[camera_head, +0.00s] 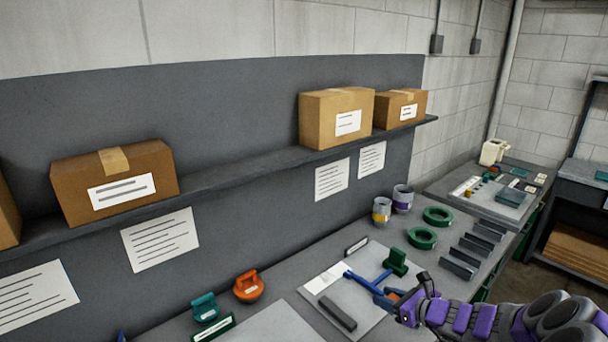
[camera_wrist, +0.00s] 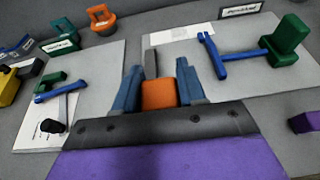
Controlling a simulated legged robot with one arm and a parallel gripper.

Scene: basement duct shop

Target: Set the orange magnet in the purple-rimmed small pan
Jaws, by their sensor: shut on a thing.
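My gripper (camera_head: 393,296) is low over the right-hand pale sheet. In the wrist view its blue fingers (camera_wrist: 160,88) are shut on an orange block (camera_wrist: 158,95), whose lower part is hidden. I cannot tell whether this block is the magnet. A separate orange piece with a handle (camera_head: 248,286) stands on the bench to the left; it also shows in the wrist view (camera_wrist: 101,18). A grey cup with a purple band (camera_head: 402,199) stands at the back of the bench. I cannot make out a clearly purple-rimmed pan.
A blue tool with a green block (camera_head: 396,262) and a dark bar (camera_head: 337,312) lie near my gripper. A yellow-banded cup (camera_head: 381,210), green rings (camera_head: 422,238) and several dark bars (camera_head: 472,252) are behind. A teal handled piece (camera_head: 205,307) is left.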

